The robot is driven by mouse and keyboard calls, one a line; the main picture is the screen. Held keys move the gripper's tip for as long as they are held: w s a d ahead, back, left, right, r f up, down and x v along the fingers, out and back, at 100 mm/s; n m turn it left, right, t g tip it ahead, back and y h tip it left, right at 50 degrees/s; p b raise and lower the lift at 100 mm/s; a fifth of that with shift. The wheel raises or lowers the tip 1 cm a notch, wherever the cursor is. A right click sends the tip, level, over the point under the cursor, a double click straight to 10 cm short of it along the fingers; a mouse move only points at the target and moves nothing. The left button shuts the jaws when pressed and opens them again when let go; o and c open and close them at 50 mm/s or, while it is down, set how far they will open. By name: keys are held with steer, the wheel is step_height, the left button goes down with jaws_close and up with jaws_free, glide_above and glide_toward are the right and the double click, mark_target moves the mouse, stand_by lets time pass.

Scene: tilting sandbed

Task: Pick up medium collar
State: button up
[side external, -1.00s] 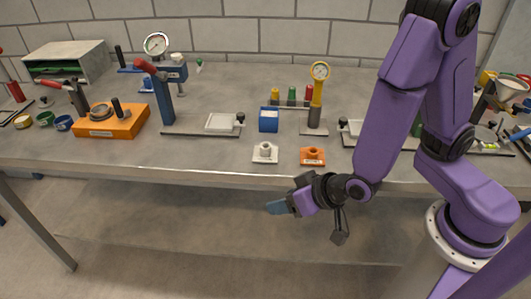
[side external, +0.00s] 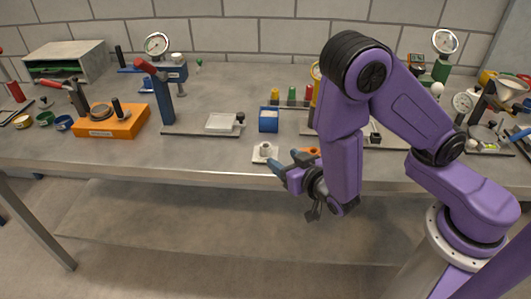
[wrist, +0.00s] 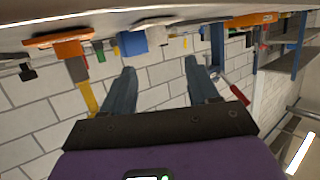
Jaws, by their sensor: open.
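Three short ring-shaped pieces stand at the far left of the bench in the side view: a yellow ring (side external: 19,118), a green ring (side external: 44,118) and a blue ring (side external: 64,123). They look like collars, but I cannot tell which is the medium one. My gripper (side external: 285,161) is open and empty at the bench's front edge, near the white block with a round boss (side external: 264,153), far to the right of the rings. In the wrist view my gripper (wrist: 160,67) shows two spread blue-grey fingers with nothing between them.
An orange block (side external: 310,152) is partly hidden behind my gripper. A blue block (side external: 268,121) stands behind it. An orange base (side external: 112,124) stands right of the rings. A blue post with a red top (side external: 162,95) rises beyond that. The bench front (side external: 200,170) is clear.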

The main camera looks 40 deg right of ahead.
mark_target(264, 144)
steer(key=x, duration=1.3)
steer(key=shift+w+d, duration=0.1)
steer(key=shift+d, duration=0.1)
steer(key=c, duration=1.1)
